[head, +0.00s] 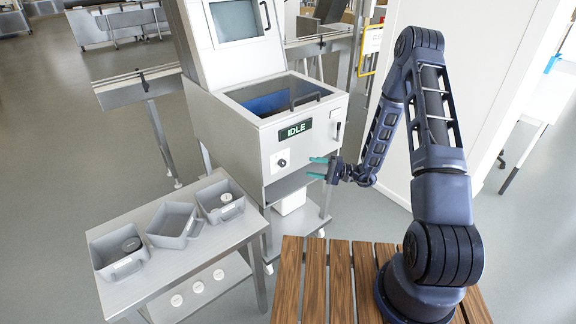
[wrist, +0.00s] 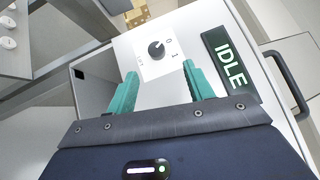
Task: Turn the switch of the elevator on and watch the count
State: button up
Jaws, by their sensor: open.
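The switch (head: 282,163) is a dark round knob on a white plate on the front of the grey machine. My gripper (head: 318,168) has teal fingers, open and empty, to the right of the switch in the head view. In the wrist view my gripper (wrist: 161,82) has the switch ahead, beyond the fingertips and apart from them.
The machine (head: 235,130) has a door handle (wrist: 287,85) right of the display. A white wall panel (head: 470,75) stands behind my arm.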

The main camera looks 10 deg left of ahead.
aim_at(286, 164)
jog(key=shift+m+t, duration=0.3)
jog(key=shift+t, duration=0.1)
jog(key=a, duration=1.1)
jog(key=shift+w+r, duration=0.15)
jog(key=shift+w, duration=0.05)
jog(key=shift+d, duration=0.1)
jog(key=c, duration=1)
